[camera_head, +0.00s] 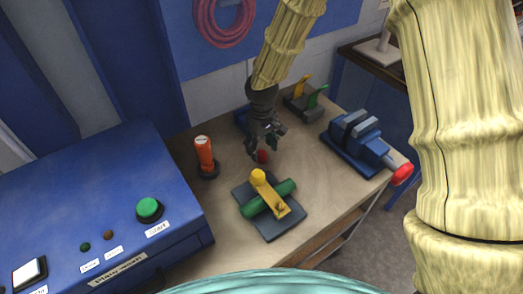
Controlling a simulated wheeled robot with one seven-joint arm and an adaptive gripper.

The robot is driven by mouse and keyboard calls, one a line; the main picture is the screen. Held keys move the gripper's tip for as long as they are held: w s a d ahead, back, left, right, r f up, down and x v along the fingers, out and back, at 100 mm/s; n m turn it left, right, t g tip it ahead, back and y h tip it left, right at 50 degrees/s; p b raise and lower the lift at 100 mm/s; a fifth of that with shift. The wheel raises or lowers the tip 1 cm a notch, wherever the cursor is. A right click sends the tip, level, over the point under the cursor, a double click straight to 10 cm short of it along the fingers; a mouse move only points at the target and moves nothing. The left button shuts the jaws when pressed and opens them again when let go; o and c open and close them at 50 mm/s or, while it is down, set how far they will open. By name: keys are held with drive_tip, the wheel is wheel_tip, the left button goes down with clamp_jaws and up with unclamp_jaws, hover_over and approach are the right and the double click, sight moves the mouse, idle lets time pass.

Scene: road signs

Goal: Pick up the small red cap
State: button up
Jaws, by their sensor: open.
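The small red cap (262,156) stands on the wooden workbench (312,183), near its middle. It shows just below my gripper (262,148), which hangs from above with its dark fingers pointing down. The gripper is open, with its fingertips very close to the cap. I cannot tell whether the fingers are around the cap or just above it. The upper part of the cap is partly hidden by the fingers.
An orange cylinder on a dark base (205,155) stands to the left. A grey plate with green and yellow parts (268,205) lies in front. A blue vise (360,140) with a red handle end is to the right. A blue control box (90,215) fills the left.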

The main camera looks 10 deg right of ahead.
drive_tip(key=shift+s+f+p, duration=0.3)
drive_tip(key=shift+s, duration=0.35)
drive_tip(key=shift+w+f, duration=0.35)
drive_tip(key=shift+f, duration=0.2)
drive_tip(key=shift+w+f, duration=0.35)
drive_tip(key=shift+f, duration=0.2)
drive_tip(key=shift+s+r, duration=0.15)
drive_tip(key=shift+s, duration=0.1)
drive_tip(key=shift+s+r, duration=0.15)
drive_tip(key=shift+c, duration=2.3)
drive_tip(key=shift+w+f, duration=0.2)
drive_tip(key=shift+w, duration=0.05)
drive_tip(key=shift+c, duration=1.3)
drive_tip(key=shift+s+r, duration=0.1)
